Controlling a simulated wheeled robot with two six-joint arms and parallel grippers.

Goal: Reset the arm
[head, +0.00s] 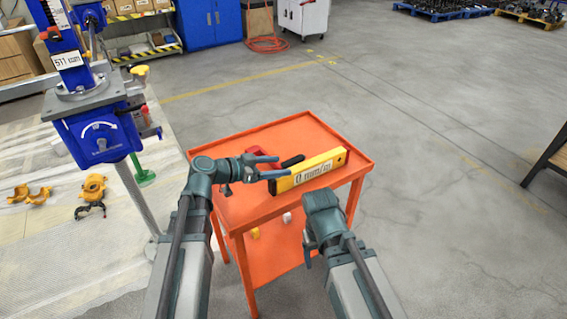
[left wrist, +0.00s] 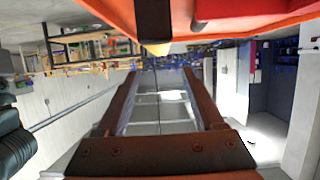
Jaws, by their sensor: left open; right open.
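My left gripper (head: 278,166) is above the orange cart, its two fingers apart and pointing right beside the near left end of a yellow level (head: 318,168). Touching or apart cannot be told from the head view. The left wrist view shows the same fingers spread, with nothing between the fingertips (left wrist: 160,84). My right gripper (head: 309,250) is at the cart's near right edge, lower in the picture. It is open, its fingers mostly hidden by the wrist, and I see nothing held.
The orange cart (head: 235,142) also carries a red object (head: 262,155), partly hidden by my left gripper. A blue screw jack stand (head: 98,135) is on the left. Yellow clamps (head: 93,187) lie on the pale mat. The floor right of the cart is clear.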

